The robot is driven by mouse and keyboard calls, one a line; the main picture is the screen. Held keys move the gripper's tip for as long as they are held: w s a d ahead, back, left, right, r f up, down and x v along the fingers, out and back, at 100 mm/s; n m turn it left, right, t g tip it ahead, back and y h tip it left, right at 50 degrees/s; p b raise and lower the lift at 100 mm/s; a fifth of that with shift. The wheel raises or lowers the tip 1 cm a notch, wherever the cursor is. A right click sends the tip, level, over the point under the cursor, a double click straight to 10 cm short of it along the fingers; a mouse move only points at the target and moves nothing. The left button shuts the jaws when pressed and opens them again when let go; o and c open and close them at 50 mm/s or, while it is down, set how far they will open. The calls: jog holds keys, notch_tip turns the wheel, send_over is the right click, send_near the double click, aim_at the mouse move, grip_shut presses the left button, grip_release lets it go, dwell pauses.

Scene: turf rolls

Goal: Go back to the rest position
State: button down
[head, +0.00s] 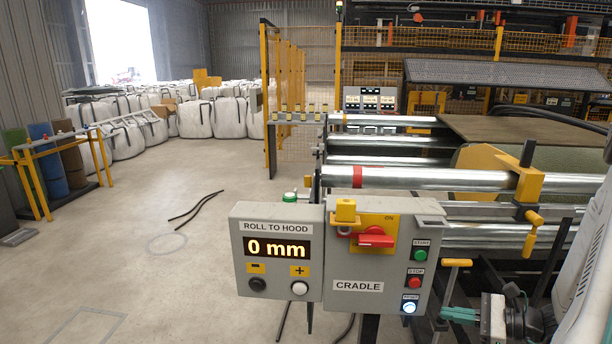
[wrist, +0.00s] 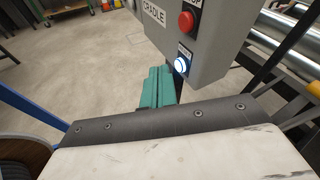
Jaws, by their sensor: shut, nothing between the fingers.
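My gripper (head: 458,315) shows at the lower right of the head view, its teal fingers pointing left. In the wrist view the teal fingers (wrist: 157,88) lie together, shut and empty. They are just below the grey CRADLE control box (head: 375,262), near its lit bluish-white button (head: 409,308). That button also shows in the wrist view (wrist: 181,65), a little right of the fingertips. I cannot tell whether the fingers touch the box. Above it are a red STOP button (head: 414,282) and a green START button (head: 420,254).
A ROLL TO HOOD box (head: 277,257) reading 0 mm adjoins the CRADLE box, which carries a red rotary switch (head: 376,238). Steel rollers (head: 430,178) stand behind. A yellow T-handle (head: 456,263) rises near my gripper. Open concrete floor (head: 150,260) lies left, with black hoses (head: 196,206).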

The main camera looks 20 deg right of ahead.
jog(key=s+a+r+n+g+h, duration=0.5)
jog(key=s+a+r+n, duration=0.1)
jog(key=a+r+n, duration=0.5)
jog(key=s+a+r+n+g+h, duration=0.4)
jog(key=s+a+r+n, duration=0.3)
jog(key=a+r+n, duration=0.4)
jog(key=n+g, duration=0.1)
jog(key=n, duration=0.2)
jog(key=shift+s+a+r+n+h, duration=0.15)
jog(key=shift+s+n+h, duration=0.15)
jog(key=shift+h, duration=0.1)
